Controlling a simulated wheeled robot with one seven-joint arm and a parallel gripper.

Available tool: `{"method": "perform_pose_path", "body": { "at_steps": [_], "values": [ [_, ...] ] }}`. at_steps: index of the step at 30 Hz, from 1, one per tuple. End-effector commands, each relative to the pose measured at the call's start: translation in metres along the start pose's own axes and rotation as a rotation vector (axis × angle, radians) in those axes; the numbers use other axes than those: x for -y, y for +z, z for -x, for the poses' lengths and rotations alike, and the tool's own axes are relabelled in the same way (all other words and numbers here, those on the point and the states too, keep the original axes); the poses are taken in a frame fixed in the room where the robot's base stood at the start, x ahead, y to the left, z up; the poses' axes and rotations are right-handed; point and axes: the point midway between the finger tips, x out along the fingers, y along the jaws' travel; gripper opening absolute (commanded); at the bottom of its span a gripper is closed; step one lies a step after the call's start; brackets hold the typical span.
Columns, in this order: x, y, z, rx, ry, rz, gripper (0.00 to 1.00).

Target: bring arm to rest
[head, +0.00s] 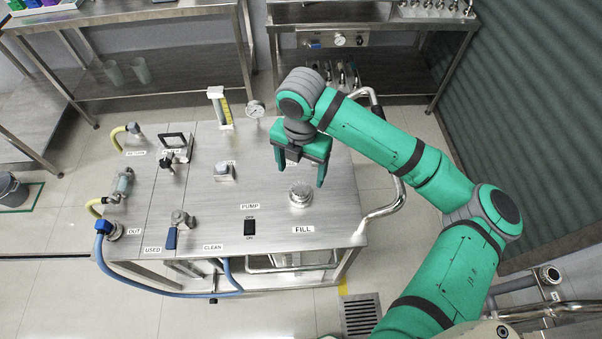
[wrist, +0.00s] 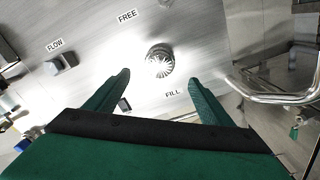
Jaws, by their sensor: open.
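My gripper (head: 304,174) is open and empty, pointing down above the right part of a steel skid table (head: 215,210). In the wrist view my gripper (wrist: 160,95) shows two green fingers spread apart. A round metal cap (head: 300,194) labelled FILL sits on the skid top, just below and beyond the fingers; it also shows in the wrist view (wrist: 159,60), between and beyond the fingertips. No contact shows between the fingers and the cap. My green arm reaches in from the lower right, bent at the elbow.
A black PUMP switch (head: 250,227), a blue-handled valve (head: 172,236) and a gauge (head: 256,109) stand on the skid. A bent metal handrail (head: 388,205) runs along its right side. Steel shelves (head: 130,15) stand behind. A floor drain (head: 361,314) lies in front. Floor at lower left is clear.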

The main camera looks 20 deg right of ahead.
Motion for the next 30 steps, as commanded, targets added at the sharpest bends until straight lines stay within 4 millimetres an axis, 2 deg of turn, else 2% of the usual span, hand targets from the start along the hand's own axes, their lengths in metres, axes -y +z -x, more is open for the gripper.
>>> {"method": "perform_pose_path", "body": {
  "at_steps": [15, 18, 20, 23, 27, 30],
  "values": [
    [0.0, 0.0, 0.0, 0.0, 0.0, 0.0, 0.75],
    [-0.009, -0.004, -0.001, -0.005, 0.024, -0.002, 0.75],
    [-0.023, -0.009, -0.003, -0.01, 0.065, -0.008, 0.75],
    [-0.062, -0.024, -0.004, -0.03, 0.179, -0.031, 0.75],
    [-0.129, -0.052, 0.002, -0.084, 0.392, -0.094, 0.75],
    [-0.172, -0.073, 0.012, -0.137, 0.539, -0.152, 0.75]
  ]
}}
